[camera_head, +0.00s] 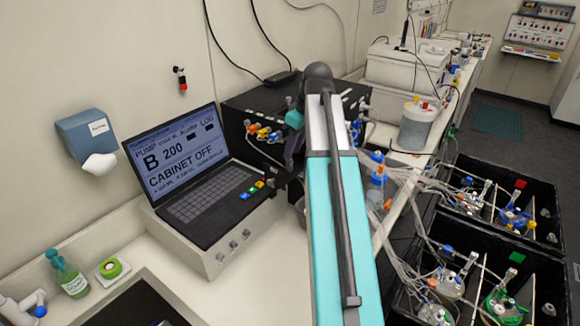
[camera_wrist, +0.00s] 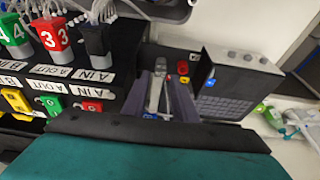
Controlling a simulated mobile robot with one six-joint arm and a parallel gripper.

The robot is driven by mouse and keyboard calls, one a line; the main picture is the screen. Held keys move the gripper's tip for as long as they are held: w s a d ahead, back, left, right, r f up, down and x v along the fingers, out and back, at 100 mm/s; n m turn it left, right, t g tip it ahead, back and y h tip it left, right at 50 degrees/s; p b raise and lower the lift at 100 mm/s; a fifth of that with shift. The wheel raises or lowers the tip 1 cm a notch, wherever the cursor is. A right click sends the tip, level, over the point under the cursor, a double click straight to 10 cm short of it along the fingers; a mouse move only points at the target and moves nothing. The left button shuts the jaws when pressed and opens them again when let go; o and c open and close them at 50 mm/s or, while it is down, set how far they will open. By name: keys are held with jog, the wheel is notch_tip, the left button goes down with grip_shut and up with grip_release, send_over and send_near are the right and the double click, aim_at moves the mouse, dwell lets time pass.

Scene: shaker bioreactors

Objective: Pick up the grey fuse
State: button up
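My gripper (camera_wrist: 160,80) shows in the wrist view with two purple-grey fingers a short way apart, beside the black box and the laptop. A pale grey, narrow piece (camera_wrist: 155,95) shows between the fingers. It may be the grey fuse, but it is too small and partly hidden to be sure, and I cannot tell whether the fingers press on it. In the head view my arm covers much of this spot, and the grey fuse cannot be made out.
An open laptop-like console (camera_head: 205,200) stands left of my arm. A black pump box (camera_head: 240,105) with coloured plugs lies behind it. Tubes run to black shaker trays (camera_head: 537,265) at the right. A green bottle (camera_head: 70,275) stands front left.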

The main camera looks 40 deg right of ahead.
aim_at(290, 165)
jog(key=shift+b+x, duration=0.9)
jog(key=shift+x, duration=0.75)
grip_shut()
